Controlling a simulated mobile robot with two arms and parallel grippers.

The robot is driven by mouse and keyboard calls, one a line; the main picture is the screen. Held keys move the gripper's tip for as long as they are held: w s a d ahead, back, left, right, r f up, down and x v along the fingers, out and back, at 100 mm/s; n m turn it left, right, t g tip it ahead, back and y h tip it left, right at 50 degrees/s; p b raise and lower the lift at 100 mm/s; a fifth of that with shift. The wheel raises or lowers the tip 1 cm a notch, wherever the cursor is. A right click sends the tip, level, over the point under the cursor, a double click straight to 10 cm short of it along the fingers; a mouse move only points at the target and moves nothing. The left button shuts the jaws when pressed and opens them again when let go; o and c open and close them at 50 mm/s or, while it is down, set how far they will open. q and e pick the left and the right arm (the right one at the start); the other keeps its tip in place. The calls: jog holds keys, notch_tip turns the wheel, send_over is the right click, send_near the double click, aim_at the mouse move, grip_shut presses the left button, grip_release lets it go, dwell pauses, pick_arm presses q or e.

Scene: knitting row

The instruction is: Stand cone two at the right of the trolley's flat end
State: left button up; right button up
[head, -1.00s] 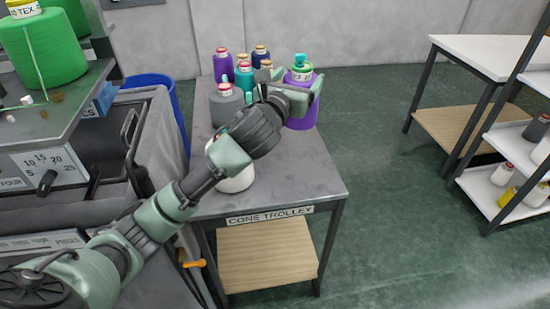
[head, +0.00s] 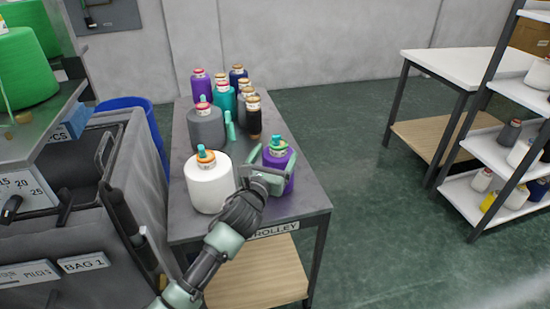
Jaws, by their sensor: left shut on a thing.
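A purple cone (head: 275,155) with a green and yellow top is in my left gripper (head: 272,165), whose fingers are shut around its sides. It is upright over the near right part of the cone trolley (head: 222,240). My wrist hides part of its lower side, and I cannot tell whether its base touches the top. No number is readable on it. A large white cone (head: 210,186) stands to its left, with a gap between them. My right gripper is not in view.
A grey cone (head: 206,130) and several smaller purple, teal, black and blue cones stand farther back on the trolley. A grey bag cart (head: 150,190) is close on the left. Open floor lies right, before a white table (head: 450,65) and shelves (head: 480,145).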

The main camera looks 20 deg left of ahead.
pick_arm(q)
jog(key=shift+f, duration=0.1)
jog(key=o, duration=2)
jog(key=s, duration=1.2)
